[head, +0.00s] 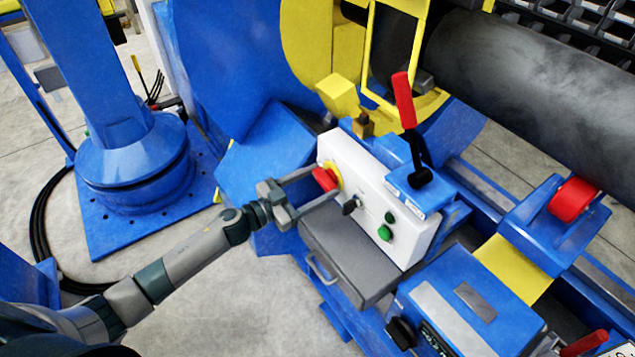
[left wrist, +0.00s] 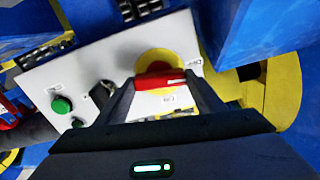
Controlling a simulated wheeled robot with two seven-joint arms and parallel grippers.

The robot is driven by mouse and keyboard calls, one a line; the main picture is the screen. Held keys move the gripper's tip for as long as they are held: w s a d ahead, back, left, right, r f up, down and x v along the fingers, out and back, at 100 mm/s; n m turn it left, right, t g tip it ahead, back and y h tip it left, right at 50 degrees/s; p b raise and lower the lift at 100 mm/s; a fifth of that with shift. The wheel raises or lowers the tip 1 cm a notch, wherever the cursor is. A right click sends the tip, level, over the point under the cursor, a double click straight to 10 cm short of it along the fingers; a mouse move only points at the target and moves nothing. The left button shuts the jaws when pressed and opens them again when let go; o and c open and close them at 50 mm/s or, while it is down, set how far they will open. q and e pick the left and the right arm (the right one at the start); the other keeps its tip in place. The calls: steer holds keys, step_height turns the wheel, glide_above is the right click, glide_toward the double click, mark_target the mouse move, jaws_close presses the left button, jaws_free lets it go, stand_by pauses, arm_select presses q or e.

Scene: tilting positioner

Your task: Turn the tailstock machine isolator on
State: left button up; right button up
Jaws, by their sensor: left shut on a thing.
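The isolator is a red handle (left wrist: 155,81) on a round yellow plate (left wrist: 158,62), set in the face of a white control box (head: 345,155). In the head view, the red handle (head: 322,179) is at the box's left end. My left gripper (head: 328,184) is shut on it, and in the left wrist view its fingertips (left wrist: 160,84) hold it from both sides. The handle lies nearly level across that view, with a white mark at its right end. Small labels beside the plate are too small to read. My right gripper is not in view.
A black selector (head: 350,206) and green buttons (head: 385,232) sit beside the isolator. A red-handled lever (head: 404,100) rises above the box. A grey drawer unit (head: 345,265) juts out below. A large dark cylinder (head: 540,85) lies on rollers at right.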

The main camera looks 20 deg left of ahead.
arm_select(q)
steer(key=shift+m, duration=0.4)
steer(key=m, duration=0.3)
steer(key=shift+m, duration=1.2)
steer(key=m, duration=0.2)
steer(key=shift+f+m, duration=0.1)
steer(key=shift+m, duration=0.3)
steer(key=m+b, duration=0.1)
steer(key=m, duration=0.3)
steer(key=shift+s+f, duration=0.1)
steer(key=shift+d+m, duration=0.1)
steer(key=shift+m, duration=1.1)
steer(key=shift+m+b, duration=0.3)
steer(key=shift+b, duration=0.05)
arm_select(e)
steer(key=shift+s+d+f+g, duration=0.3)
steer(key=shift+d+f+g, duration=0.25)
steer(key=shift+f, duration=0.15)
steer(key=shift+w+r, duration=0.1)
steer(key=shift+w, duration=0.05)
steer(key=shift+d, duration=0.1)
